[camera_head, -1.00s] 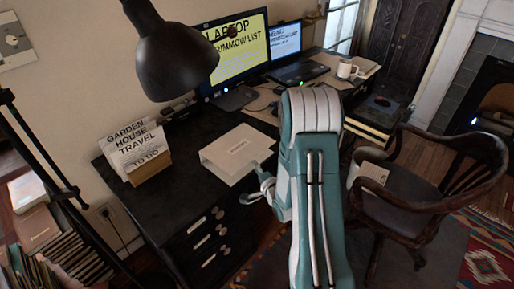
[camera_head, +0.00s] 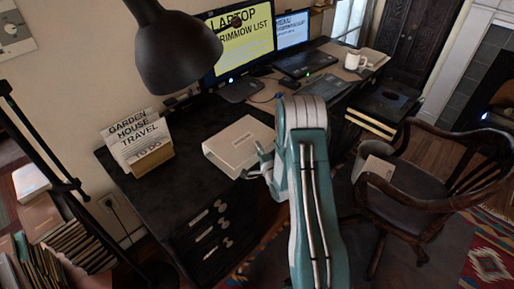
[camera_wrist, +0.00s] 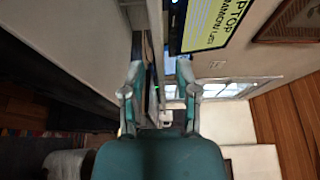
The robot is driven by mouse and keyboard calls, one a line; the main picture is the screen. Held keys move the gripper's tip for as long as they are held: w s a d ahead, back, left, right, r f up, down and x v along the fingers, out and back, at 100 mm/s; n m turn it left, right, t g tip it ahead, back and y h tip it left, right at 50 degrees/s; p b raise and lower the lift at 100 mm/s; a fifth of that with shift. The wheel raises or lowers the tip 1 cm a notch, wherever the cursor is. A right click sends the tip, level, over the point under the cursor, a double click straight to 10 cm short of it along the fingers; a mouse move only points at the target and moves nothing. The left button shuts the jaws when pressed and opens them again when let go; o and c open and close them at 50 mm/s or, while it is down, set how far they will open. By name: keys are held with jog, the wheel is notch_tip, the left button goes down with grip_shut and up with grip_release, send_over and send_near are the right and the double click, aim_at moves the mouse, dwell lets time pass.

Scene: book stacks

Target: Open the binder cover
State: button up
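The closed cream binder (camera_head: 236,143) lies on the dark desk with a small label on its cover. My gripper (camera_head: 256,163) is at the binder's right front edge; I cannot tell whether it touches. In the wrist view my gripper (camera_wrist: 159,85) has its two fingers clearly apart. A large pale grey surface fills the upper left of that view, and a thin pale edge stands between the fingers. I cannot tell for sure that these are the binder.
A black lamp (camera_head: 176,55) hangs over the desk (camera_head: 165,195). A card holder (camera_head: 150,165) stands left of the binder. A monitor (camera_head: 243,42), a laptop (camera_head: 305,62) and a white mug (camera_head: 354,60) are behind. A wooden chair (camera_head: 415,185) stands at right.

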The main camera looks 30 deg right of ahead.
jog(key=shift+w, duration=0.55)
jog(key=shift+a, duration=0.1)
jog(key=shift+a, duration=0.1)
grip_shut()
